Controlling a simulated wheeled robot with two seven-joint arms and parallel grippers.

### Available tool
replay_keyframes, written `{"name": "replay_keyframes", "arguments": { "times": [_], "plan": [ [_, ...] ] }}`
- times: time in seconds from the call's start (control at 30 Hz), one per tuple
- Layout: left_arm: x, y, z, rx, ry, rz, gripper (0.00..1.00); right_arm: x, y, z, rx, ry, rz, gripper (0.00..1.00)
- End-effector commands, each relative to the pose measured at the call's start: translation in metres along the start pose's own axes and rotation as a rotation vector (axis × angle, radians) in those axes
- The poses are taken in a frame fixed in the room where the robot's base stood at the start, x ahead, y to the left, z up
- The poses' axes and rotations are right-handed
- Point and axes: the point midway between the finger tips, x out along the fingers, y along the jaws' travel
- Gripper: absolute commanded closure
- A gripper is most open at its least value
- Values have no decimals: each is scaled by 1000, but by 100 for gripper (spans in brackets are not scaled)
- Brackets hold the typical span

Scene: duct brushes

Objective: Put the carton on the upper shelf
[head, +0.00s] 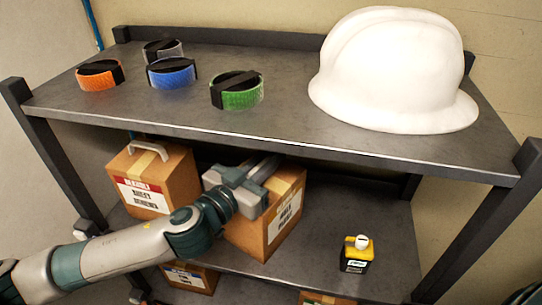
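The upper shelf (290,122) is a dark grey metal board running across the rack. On the shelf below it stand two brown cartons. The left carton (175,178) has a white handle and a red-and-white label. The right carton (285,212) has tape on top and a white label on its side. My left gripper (258,172) is at the top of the right carton, under the upper shelf's front edge. Its fingers are seen from behind, so I cannot tell whether they grip the carton. My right gripper is out of view.
The upper shelf holds a white hard hat (395,75) and orange (99,76), blue (171,73), green (237,91) and dark (162,50) rolls. Its front middle is bare. A yellow-black bottle (356,256) stands right of the cartons. More cartons (190,277) sit lower.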

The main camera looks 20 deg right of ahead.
Motion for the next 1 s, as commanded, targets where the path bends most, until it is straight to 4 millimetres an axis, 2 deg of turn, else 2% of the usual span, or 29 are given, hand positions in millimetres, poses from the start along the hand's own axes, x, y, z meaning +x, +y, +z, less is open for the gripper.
{"name": "replay_keyframes", "arguments": {
  "times": [0.03, 0.07, 0.53, 0.77, 0.97, 1.0],
  "plan": [
    [0, 0, 0, 0, 0, 0, 76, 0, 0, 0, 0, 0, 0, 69],
    [0, 0, 0, 0, 0, 0, 72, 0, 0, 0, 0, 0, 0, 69],
    [-2, -1, -4, 0, 0, -2, 72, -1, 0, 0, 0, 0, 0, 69],
    [-29, -1, -1, -1, 1, -1, 72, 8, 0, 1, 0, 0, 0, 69],
    [-65, 0, -1, -1, 1, 0, 72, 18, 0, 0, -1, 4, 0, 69],
    [-73, -1, 0, -2, 0, -1, 72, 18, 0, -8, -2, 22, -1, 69]
  ]
}}
